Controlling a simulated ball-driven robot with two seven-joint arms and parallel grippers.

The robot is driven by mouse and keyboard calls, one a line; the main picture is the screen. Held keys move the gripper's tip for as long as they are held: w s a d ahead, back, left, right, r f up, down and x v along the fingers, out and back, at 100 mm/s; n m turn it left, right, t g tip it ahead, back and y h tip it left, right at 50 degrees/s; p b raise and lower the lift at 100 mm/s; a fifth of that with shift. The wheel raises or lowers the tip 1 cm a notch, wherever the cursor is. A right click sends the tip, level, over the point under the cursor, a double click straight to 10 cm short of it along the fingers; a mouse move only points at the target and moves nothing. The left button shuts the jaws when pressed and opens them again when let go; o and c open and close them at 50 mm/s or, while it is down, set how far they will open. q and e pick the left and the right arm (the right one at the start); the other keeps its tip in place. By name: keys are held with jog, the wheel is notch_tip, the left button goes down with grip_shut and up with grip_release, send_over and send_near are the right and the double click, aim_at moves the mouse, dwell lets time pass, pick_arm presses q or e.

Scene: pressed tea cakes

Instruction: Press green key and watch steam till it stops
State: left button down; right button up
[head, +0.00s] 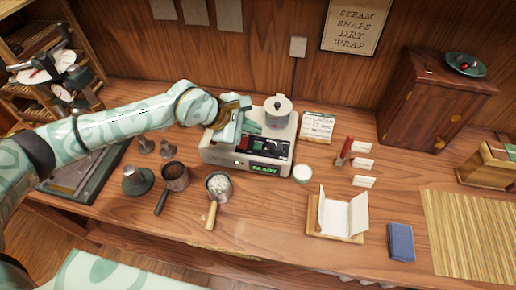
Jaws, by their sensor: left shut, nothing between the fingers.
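The cream steamer (222,156) stands at the back middle of the table, with a lit green READY display (264,170) on its front. A small metal pot with a lid (278,111) sits on its back right. A dark panel (270,146) with small parts is on its top. My left gripper (243,133) is shut and empty, pointing down over the top left of the steamer. It hides part of the top, and I cannot make out a green key or whether the fingers touch one. No steam shows. My right gripper is out of view.
A dark-handled pan (175,177) and a pan of white stuff (218,186) stand in front of the steamer. A white cup (302,173) is close at its right. An open paper wrap (342,213) lies front right. A wooden cabinet (432,100) stands at the back right.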

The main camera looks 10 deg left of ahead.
aim_at(253, 147)
pick_arm(q)
notch_tip(253, 147, down, 4)
jog(key=shift+r+b, duration=0.2)
jog(key=shift+b, duration=0.6)
dwell(0.4)
dwell(0.9)
jog(key=shift+f, duration=0.4)
jog(key=shift+f+b, duration=0.35)
jog(key=shift+f, duration=0.1)
dwell(0.6)
jog(key=shift+r, duration=0.1)
jog(key=shift+r+p, duration=0.65)
jog(key=shift+r, duration=0.15)
